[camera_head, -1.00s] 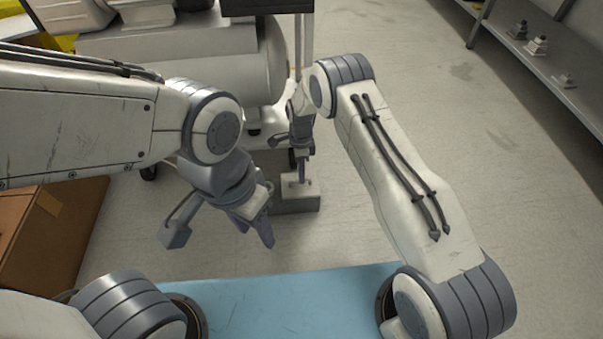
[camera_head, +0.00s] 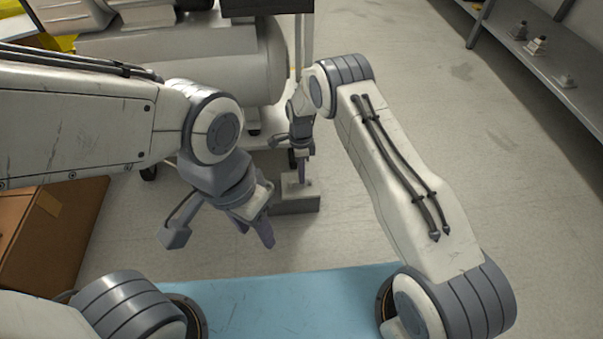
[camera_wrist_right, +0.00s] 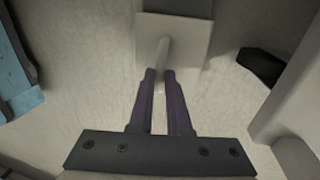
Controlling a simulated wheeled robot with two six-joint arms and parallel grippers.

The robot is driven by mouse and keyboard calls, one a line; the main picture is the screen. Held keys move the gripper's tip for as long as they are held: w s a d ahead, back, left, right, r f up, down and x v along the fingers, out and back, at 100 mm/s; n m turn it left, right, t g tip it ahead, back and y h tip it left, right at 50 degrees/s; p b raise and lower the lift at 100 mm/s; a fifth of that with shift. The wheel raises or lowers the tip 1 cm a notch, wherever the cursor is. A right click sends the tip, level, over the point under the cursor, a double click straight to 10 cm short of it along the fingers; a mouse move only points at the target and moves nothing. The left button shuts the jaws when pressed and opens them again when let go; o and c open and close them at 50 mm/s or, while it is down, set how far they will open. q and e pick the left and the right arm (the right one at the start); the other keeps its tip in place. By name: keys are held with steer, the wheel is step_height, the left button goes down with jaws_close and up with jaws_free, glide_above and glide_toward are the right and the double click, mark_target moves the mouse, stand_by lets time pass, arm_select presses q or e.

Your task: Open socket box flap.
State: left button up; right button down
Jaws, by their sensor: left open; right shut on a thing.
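The socket box (camera_head: 297,203) is a small grey block standing low in the middle of the head view, with a pale top. In the right wrist view its pale square plate (camera_wrist_right: 190,35) has a light rod-like piece (camera_wrist_right: 163,52) that reaches to my fingertips. My right gripper (camera_head: 302,181) is above the box, pointing down. In the right wrist view my right gripper (camera_wrist_right: 160,74) has its purple fingers close together, shut on the end of that piece. I cannot tell how far the flap is raised. My left gripper (camera_head: 254,232) is open and empty, left of and nearer than the box.
A large pale compressor tank (camera_head: 190,65) stands behind the box. A brown carton (camera_head: 50,235) is at the left. A grey shelf (camera_head: 545,70) with small parts is at the upper right. A blue surface (camera_head: 290,305) lies in front. The floor to the right is clear.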

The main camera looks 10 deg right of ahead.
stand_by(0.5)
steer(key=shift+w+g+b, duration=0.4)
steer(key=shift+b, duration=0.25)
steer(key=shift+w+r+g, duration=0.1)
steer(key=shift+r+g, duration=0.15)
steer(key=shift+g, duration=0.05)
steer(key=c, duration=0.9)
jaws_free()
steer(key=shift+o, duration=0.2)
steer(key=p+v, duration=0.3)
steer(key=v, duration=0.4)
steer(key=shift+r+p, duration=0.25)
steer(key=shift+p, duration=0.05)
